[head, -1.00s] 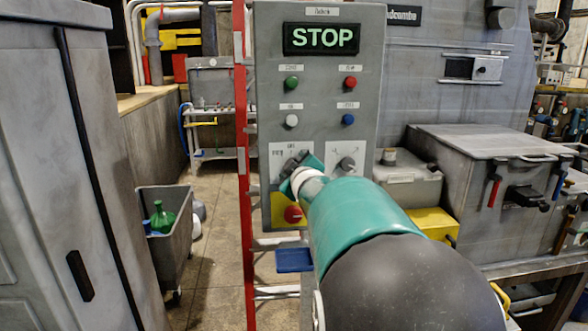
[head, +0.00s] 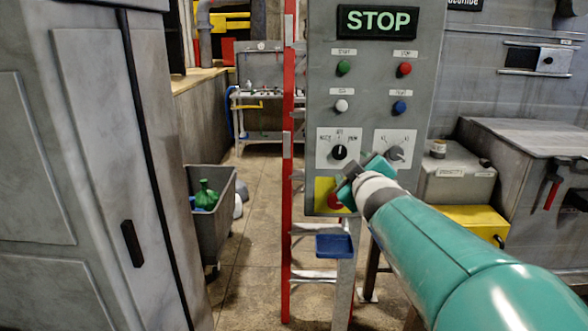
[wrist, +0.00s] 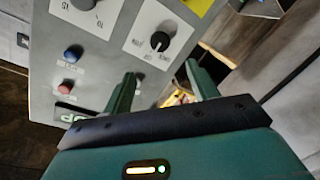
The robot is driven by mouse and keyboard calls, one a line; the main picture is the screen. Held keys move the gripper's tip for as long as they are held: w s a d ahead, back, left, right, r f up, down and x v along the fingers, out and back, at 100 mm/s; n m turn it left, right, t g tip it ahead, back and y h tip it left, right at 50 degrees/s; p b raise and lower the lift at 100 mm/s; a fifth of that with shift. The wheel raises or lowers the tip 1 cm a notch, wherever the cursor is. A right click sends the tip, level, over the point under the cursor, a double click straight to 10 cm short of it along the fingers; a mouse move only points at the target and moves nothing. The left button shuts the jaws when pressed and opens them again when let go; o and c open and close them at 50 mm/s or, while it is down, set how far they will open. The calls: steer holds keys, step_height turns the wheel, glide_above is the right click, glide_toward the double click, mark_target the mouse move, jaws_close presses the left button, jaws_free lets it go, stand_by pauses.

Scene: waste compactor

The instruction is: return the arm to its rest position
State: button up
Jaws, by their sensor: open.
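My arm (head: 440,245) is teal and reaches in from the lower right of the head view. My gripper (head: 352,172) is at its end, in front of the lower part of the grey control panel (head: 322,95). In the wrist view my gripper (wrist: 162,85) has its two teal fingers apart with nothing held between them. The panel's left black selector knob (head: 339,152) shows just above the gripper; it also shows in the wrist view (wrist: 159,41). The gripper partly covers a red button (head: 334,200) on a yellow plate.
A lit STOP display (head: 377,21) tops the panel. A red ladder rail (head: 287,160) stands at its left. A grey cabinet (head: 95,150) fills the left side. Floor (head: 250,260) shows clear between bin and panel.

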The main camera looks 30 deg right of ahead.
steer(key=shift+s+a, duration=0.25)
steer(key=shift+s, duration=0.2)
steer(key=s+a+f+m+g+y, duration=0.1)
steer(key=s+a+f+g+y, duration=0.1)
steer(key=a, duration=0.8)
steer(key=s+a+f+m+g+y, duration=0.1)
steer(key=s+a+f+g+y, duration=0.2)
steer(key=s+a+f, duration=0.3)
steer(key=s+a+f+m+g+y, duration=0.1)
steer(key=s+a+f+g+y, duration=0.2)
steer(key=a+f, duration=0.5)
steer(key=s+a+g, duration=0.1)
steer(key=a, duration=0.5)
steer(key=shift+s+f, duration=0.2)
steer(key=shift+s, duration=0.05)
